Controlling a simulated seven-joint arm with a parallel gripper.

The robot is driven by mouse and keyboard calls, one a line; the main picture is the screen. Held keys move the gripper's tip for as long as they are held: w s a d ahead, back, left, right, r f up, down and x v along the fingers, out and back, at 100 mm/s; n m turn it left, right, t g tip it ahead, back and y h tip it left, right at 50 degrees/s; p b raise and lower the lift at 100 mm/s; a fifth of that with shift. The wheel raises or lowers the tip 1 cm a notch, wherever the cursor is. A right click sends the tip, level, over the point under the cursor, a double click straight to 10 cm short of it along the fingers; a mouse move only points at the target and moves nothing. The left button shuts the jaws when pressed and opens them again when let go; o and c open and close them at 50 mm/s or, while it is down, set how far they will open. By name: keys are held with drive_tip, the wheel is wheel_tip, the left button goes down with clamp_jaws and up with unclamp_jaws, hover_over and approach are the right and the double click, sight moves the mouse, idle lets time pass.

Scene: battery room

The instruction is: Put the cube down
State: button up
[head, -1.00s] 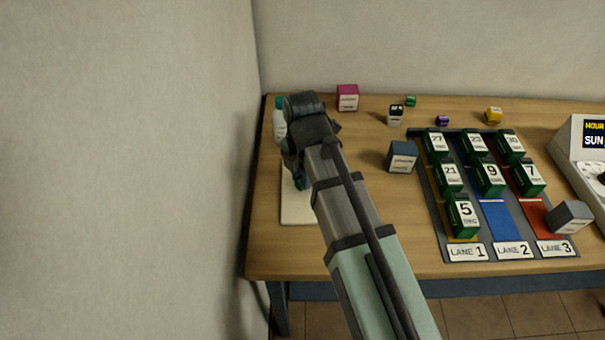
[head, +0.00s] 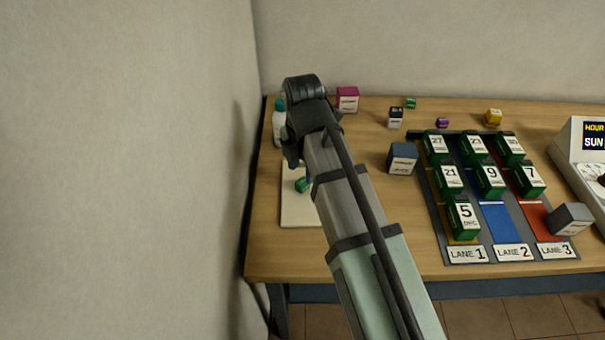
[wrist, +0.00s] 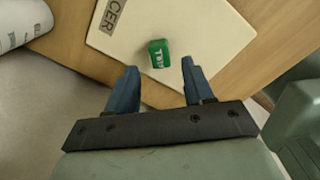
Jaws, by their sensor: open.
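A small green cube (head: 303,185) rests on a cream board (head: 298,212) at the left end of the table. In the wrist view the green cube (wrist: 159,54) shows white lettering, and the board (wrist: 205,30) bears a label ending in "CER". My gripper (wrist: 160,78) is open and empty. Its two blue fingers stand apart with the cube beyond their tips, in line with the gap. In the head view my arm hides part of the board, and the fingers are mostly hidden behind my wrist.
A white bottle with a teal cap (head: 279,125) stands behind the board, close to the left wall. A dark blue block (head: 402,158) is right of my arm. A lane rack (head: 440,215) holds several green numbered blocks. Small cubes, including a magenta one (head: 347,99), stand at the back.

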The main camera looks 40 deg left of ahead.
sight(303, 181)
wheel_tip(303, 181, up, 8)
idle(0.5)
drive_tip(key=shift+o, duration=1.3)
drive_tip(key=shift+w, duration=0.1)
